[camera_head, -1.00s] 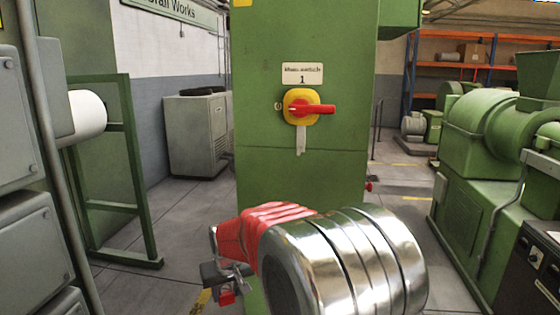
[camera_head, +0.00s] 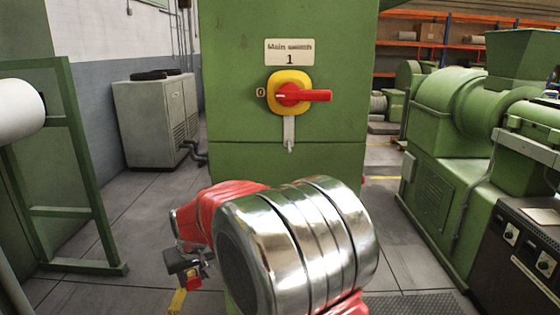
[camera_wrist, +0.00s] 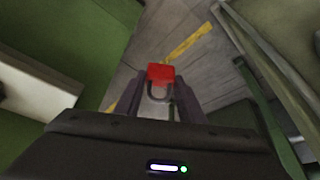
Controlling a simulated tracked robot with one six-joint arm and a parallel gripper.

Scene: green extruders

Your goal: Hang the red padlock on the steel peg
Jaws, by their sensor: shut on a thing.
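The red padlock shows as a small red block in the wrist view (camera_wrist: 160,74), with its dark shackle towards my gripper. In the head view it is a small red body (camera_head: 193,282) under the dark fingers. My gripper (camera_head: 186,266) is shut on the padlock, with the fingers on either side of the shackle in the wrist view (camera_wrist: 160,92). A narrow steel piece (camera_head: 289,134) hangs below the switch on the green cabinet; a small peg seems to stand at its lower end. The padlock is left of it and lower in the picture, apart from it.
The yellow and red main switch (camera_head: 290,93) has its handle level, pointing right, under a label (camera_head: 289,52). The green cabinet (camera_head: 240,120) stands ahead. A green frame (camera_head: 85,165) is at left, green machines (camera_head: 450,130) at right. Open floor (camera_head: 130,220) lies left of the cabinet.

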